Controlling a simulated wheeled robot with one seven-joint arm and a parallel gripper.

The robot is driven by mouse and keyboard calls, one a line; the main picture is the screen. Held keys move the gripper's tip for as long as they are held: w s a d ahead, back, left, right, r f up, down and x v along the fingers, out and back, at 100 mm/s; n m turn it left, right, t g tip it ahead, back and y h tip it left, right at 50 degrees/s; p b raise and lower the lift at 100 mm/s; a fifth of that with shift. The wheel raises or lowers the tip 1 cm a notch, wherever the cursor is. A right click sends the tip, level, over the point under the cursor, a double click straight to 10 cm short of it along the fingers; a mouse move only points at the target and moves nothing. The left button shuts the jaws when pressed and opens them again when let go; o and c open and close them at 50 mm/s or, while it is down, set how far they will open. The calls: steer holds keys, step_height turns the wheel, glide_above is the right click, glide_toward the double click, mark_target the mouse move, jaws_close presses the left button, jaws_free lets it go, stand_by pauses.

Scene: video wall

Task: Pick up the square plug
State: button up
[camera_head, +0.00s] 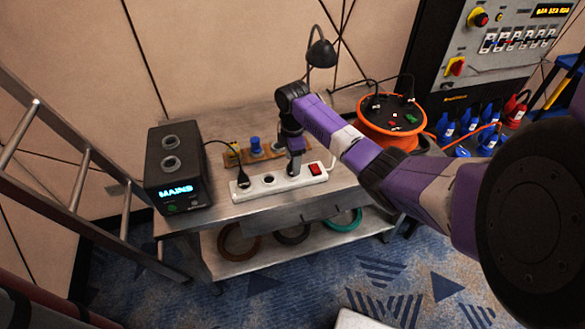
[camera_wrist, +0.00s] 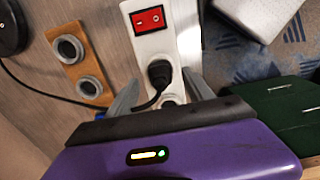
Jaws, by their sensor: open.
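A black plug (camera_wrist: 160,74) sits in the white power strip (camera_wrist: 150,46), below its red switch, in the wrist view. My gripper (camera_wrist: 161,80) is open, with one grey finger on each side of this plug; I cannot tell whether they touch it. In the head view my gripper (camera_head: 295,163) points down over the right part of the strip (camera_head: 256,189) and hides this plug. Another black plug (camera_head: 243,183) stands at the strip's left end, with a cable to the black MAINS box (camera_head: 178,168). I cannot tell which plug is the square one.
The strip lies near the front edge of a metal table (camera_head: 215,210). Behind it is a wooden board (camera_head: 267,156) with round fittings. A black lamp (camera_head: 321,52) and an orange cable reel (camera_head: 388,125) stand to the right. A ladder (camera_head: 85,165) is at the left.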

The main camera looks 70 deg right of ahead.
steer(key=shift+f, duration=1.05)
jaws_close()
